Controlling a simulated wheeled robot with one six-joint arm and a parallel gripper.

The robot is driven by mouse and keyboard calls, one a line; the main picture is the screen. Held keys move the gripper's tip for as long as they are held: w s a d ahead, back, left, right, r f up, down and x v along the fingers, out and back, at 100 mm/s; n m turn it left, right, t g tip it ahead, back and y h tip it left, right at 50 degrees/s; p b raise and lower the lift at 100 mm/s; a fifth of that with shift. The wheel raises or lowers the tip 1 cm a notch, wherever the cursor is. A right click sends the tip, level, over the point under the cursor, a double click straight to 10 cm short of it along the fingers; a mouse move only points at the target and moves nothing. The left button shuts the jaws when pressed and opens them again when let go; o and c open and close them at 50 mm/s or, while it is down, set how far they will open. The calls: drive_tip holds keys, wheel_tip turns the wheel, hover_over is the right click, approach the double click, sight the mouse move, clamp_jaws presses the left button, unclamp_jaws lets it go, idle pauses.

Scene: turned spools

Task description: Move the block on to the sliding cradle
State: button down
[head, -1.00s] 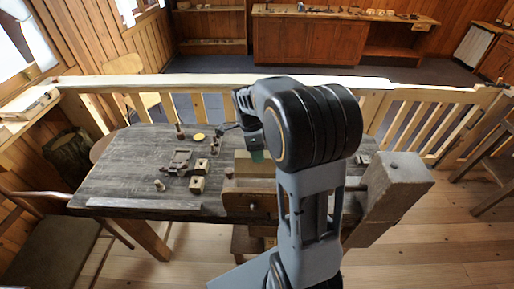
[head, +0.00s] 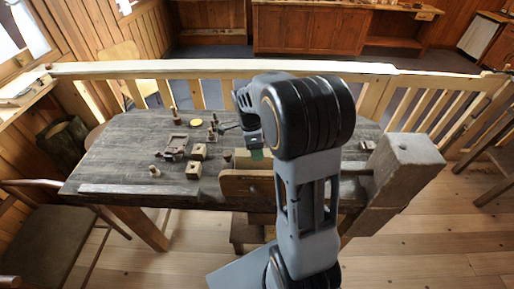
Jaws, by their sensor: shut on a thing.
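My arm reaches over the dark wooden bench from the front. My gripper (head: 255,142) points down at the right part of the bench, beside the wooden vise jaw, and my arm hides much of it. It is shut on a small green thing (head: 257,154), which I take to be the block; only part of it shows, and whether it touches the bench cannot be told. A low brown tray-like fixture (head: 175,143), likely the sliding cradle, sits on the bench to the left of my gripper, apart from it.
Two pale wooden cubes with holes (head: 199,151) (head: 194,170) stand between the fixture and the vise (head: 243,186). Small turned spools (head: 154,171) and a yellow disc (head: 199,125) stand nearby. A light strip (head: 138,189) lies along the front edge. The bench's left part is clear.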

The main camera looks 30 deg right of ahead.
drive_tip(key=shift+w+b+x, duration=0.2)
drive_tip(key=shift+b+x, duration=0.5)
drive_tip(key=shift+x, duration=0.35)
drive_tip(key=shift+w+b+x, duration=0.25)
drive_tip(key=shift+b+x, duration=0.45)
drive_tip(key=shift+x, duration=0.35)
drive_tip(key=shift+a+f, duration=0.15)
drive_tip(key=shift+a, duration=0.15)
unclamp_jaws()
drive_tip(key=shift+s+d+p+v, duration=0.1)
drive_tip(key=shift+s+p+v, duration=0.15)
drive_tip(key=shift+p+v, duration=0.9)
drive_tip(key=shift+s+d+p+v, duration=0.1)
drive_tip(key=shift+s+p+v, duration=0.2)
drive_tip(key=shift+p+v, duration=0.9)
drive_tip(key=shift+s+d+p+v, duration=0.1)
drive_tip(key=shift+s+p+v, duration=0.15)
drive_tip(key=shift+p+v, duration=0.9)
drive_tip(key=shift+r+b, duration=0.55)
drive_tip(key=shift+r, duration=0.05)
